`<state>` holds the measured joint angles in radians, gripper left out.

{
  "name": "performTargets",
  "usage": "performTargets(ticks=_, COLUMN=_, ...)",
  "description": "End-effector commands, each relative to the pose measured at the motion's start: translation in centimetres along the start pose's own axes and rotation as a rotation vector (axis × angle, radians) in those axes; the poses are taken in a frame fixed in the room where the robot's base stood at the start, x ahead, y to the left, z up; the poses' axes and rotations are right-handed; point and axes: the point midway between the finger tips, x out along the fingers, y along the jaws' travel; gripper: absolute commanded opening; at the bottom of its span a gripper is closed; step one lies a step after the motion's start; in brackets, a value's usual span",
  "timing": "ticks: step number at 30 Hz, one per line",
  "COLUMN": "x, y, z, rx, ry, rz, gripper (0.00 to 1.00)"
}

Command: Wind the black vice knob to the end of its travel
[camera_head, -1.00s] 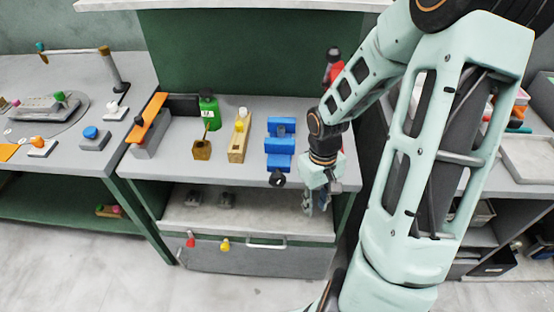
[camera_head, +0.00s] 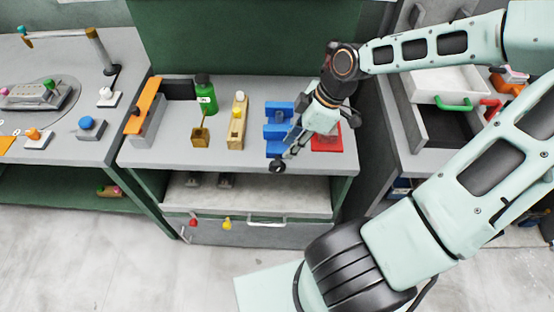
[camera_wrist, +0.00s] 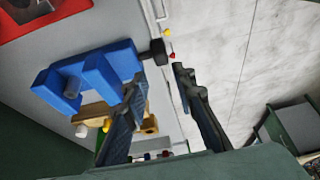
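The blue vice (camera_head: 272,131) stands on the grey bench, with its black knob (camera_head: 277,166) at the front edge. My gripper (camera_head: 288,154) reaches down from the right, its fingers beside the vice and close to the knob. In the wrist view the vice (camera_wrist: 100,75) is at left and the black knob (camera_wrist: 155,52) lies just past the gap between my two spread fingertips (camera_wrist: 158,73). My gripper is open and empty. I cannot tell whether a finger touches the knob.
A wooden block (camera_head: 237,125) with a yellow top, a green bottle (camera_head: 205,97) and a small wooden pot (camera_head: 200,137) stand left of the vice. A red plate (camera_head: 328,143) lies to its right, partly under my gripper. Bench room in front is narrow.

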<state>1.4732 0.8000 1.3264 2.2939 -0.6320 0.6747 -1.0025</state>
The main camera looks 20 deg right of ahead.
Motion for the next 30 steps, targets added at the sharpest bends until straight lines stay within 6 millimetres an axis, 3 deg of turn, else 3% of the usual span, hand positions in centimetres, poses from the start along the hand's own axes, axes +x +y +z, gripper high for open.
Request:
performTargets(ticks=9, x=6.2, y=-0.2, z=0.0, rx=-0.002, ry=0.000, rz=-0.006, gripper=0.25)
performTargets(ticks=15, x=8.7, y=-0.2, z=0.0, rx=0.001, ry=0.000, rz=-0.004, gripper=0.25)
performTargets(ticks=28, x=9.5, y=-0.1, z=0.0, rx=0.003, ry=0.000, rz=-0.002, gripper=0.25)
performTargets(ticks=30, x=9.5, y=-0.1, z=0.0, rx=0.003, ry=0.000, rz=-0.002, gripper=0.19)
